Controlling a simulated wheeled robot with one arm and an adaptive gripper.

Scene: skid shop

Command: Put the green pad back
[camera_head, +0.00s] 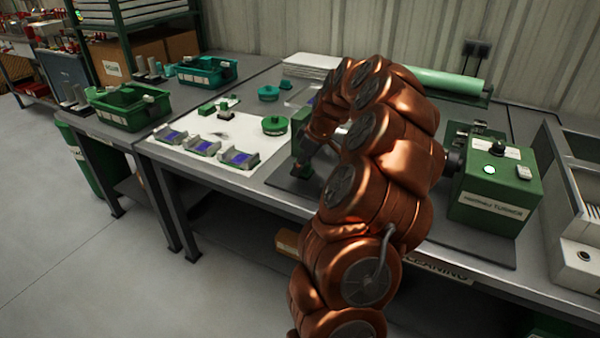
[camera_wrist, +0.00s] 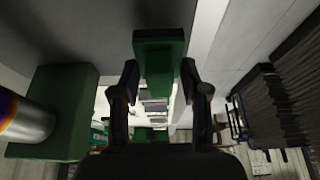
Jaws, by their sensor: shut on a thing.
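My gripper (camera_wrist: 158,70) is shut on a green block-shaped piece, which I take to be the green pad (camera_wrist: 158,46). In the wrist view the pad stands out between and beyond the two dark fingers. In the head view my copper arm covers most of the gripper, and I cannot tell the pad there for sure. Other green pieces are in view: a round one (camera_head: 275,125) on the white sheet (camera_head: 225,135), another round one (camera_head: 268,93) behind it, and a small block (camera_head: 222,111).
A green turner machine (camera_head: 495,190) stands on the bench right of my arm. Three grey blocks with blue tops (camera_head: 203,147) line the sheet's front edge. Green bins (camera_head: 130,105) stand on the left bench. A green roll (camera_head: 445,81) lies at the back. A metal basin (camera_head: 580,200) is far right.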

